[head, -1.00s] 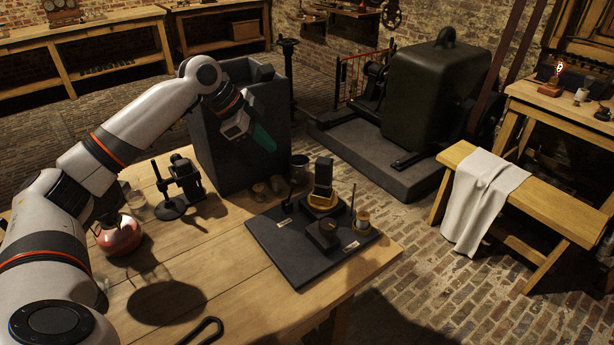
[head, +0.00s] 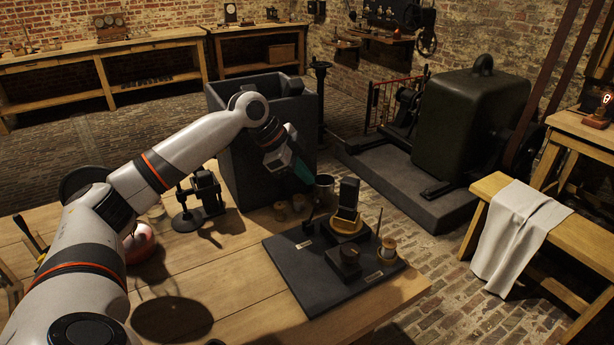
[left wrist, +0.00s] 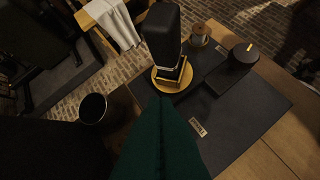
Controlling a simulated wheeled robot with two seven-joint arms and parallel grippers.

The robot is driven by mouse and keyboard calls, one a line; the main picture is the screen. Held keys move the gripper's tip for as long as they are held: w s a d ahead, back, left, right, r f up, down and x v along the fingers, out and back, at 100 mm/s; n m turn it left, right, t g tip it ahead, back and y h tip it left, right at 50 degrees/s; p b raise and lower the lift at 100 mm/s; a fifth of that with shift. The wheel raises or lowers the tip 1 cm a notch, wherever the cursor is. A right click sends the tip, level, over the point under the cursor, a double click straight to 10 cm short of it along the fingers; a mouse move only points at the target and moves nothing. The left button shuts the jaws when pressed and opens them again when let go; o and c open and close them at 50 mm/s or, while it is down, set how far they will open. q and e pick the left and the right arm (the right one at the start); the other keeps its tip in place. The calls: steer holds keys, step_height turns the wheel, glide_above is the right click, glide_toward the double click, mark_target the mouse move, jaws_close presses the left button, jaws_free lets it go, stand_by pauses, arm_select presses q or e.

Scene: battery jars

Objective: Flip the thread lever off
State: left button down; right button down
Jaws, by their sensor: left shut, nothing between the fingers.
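A dark board (head: 300,274) lies on the wooden table with two small pale labels, too small to read. A short, thin dark lever (head: 312,212) stands at its back left, near one label (head: 303,244); I take it for the thread lever. My left gripper (head: 308,180), with green fingers, is shut and empty, above and behind this lever, apparently apart from it. In the left wrist view the shut fingers (left wrist: 160,102) point over the board (left wrist: 235,112), beside a label (left wrist: 199,127). The lever is not seen there, probably hidden by the fingers. My right gripper is not in view.
The board also carries a black block on a brass base (head: 346,222), a dark round knob (head: 343,262) and a spool (head: 387,249). A metal cup (head: 324,186) stands behind the board. A tall grey tank (head: 236,165) stands at the table's back.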

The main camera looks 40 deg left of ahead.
arm_select(q)
glide_above(313, 212)
steer(key=w+d, duration=0.2)
steer(key=f, duration=0.6)
steer(key=shift+s+a+f, duration=0.15)
steer(key=shift+s+a, duration=0.05)
steer(key=shift+s, duration=0.05)
steer(key=shift+w, duration=0.15)
